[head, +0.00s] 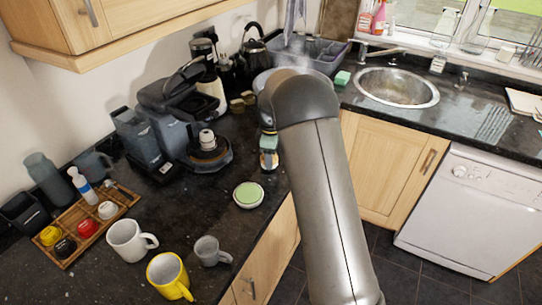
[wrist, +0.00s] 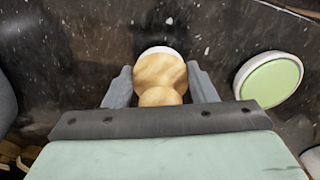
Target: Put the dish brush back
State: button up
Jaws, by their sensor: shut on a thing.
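The dish brush (wrist: 160,72) has a round pale-wood knob and a white rim at its lower end. In the wrist view it sits between the two grey fingers of my gripper (wrist: 160,88), which is shut on it. The brush's underside is hidden. In the head view my gripper (head: 268,150) is over the dark counter, partly hidden by my arm. The brush is too small there to make out clearly. A round white dish with a pale green top (head: 248,195) lies on the counter near its front edge; it also shows right of my gripper in the wrist view (wrist: 268,80).
A dark coffee machine (head: 185,115) stands left of my gripper. A white mug (head: 130,240), a yellow mug (head: 168,274) and a grey mug (head: 210,251) stand at the front left, by a wooden tray (head: 75,215). The sink (head: 397,88) is at the right.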

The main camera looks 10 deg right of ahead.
jog(key=shift+f, duration=0.45)
jog(key=shift+f, duration=0.2)
jog(key=o, duration=0.9)
jog(key=shift+o, duration=0.2)
jog(key=shift+r, duration=0.15)
